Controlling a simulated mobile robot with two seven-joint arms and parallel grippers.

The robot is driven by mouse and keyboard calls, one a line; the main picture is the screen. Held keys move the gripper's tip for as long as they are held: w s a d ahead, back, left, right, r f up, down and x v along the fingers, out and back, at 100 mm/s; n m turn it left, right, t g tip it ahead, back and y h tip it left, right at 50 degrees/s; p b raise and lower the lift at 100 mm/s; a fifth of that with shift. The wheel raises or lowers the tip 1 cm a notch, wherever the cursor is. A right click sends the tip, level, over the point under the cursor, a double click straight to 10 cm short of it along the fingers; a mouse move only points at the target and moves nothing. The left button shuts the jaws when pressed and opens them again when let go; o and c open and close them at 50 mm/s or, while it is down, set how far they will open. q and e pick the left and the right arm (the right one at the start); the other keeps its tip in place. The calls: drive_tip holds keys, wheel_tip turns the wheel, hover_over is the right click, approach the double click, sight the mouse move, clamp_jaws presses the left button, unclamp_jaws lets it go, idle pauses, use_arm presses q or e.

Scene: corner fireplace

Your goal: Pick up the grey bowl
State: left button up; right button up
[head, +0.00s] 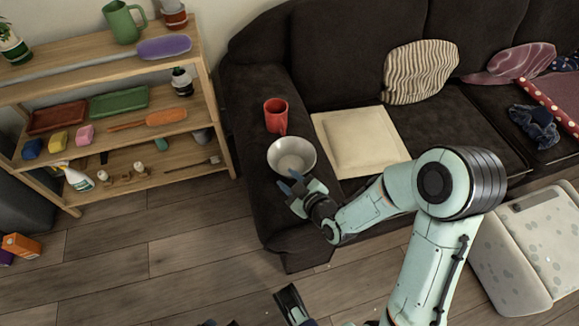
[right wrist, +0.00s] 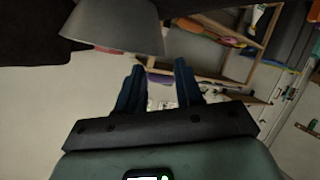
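The grey bowl (head: 292,150) stands upright on the dark sofa's left arm, in front of a red mug (head: 277,115). My right gripper (head: 290,181) is at the bowl's near side, its blue fingers close to the rim. In the right wrist view the bowl (right wrist: 115,27) hangs in from the top left, beyond the fingertips. The fingers of my right gripper (right wrist: 160,66) are spread with nothing between them. I cannot tell whether a fingertip touches the bowl. A dark part, likely my left gripper (head: 290,303), shows at the head view's bottom edge; its fingers are unclear.
A beige square cushion (head: 355,140) lies on the seat right of the bowl. The sofa (head: 258,200) runs along the right. A wooden shelf (head: 205,95) with several objects stands at left. A pale ottoman (head: 530,245) is at lower right. The floor at lower left is mostly clear.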

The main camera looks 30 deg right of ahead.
drive_tip(key=shift+b+x, duration=0.3)
drive_tip(key=shift+x, duration=0.6)
drive_tip(key=shift+w, duration=0.2)
drive_tip(key=b+x, duration=0.1)
drive_tip(key=x, duration=0.4)
drive_tip(key=shift+a, duration=0.15)
drive_tip(key=shift+s, duration=0.1)
clamp_jaws()
use_arm(q)
drive_tip(key=shift+g, duration=0.3)
drive_tip(key=f, duration=0.1)
drive_tip(key=s+a+f, duration=0.1)
drive_tip(key=f, duration=0.1)
drive_tip(key=shift+s+a+f, duration=0.15)
drive_tip(key=shift+s+f, duration=0.1)
drive_tip(key=shift+f, duration=0.1)
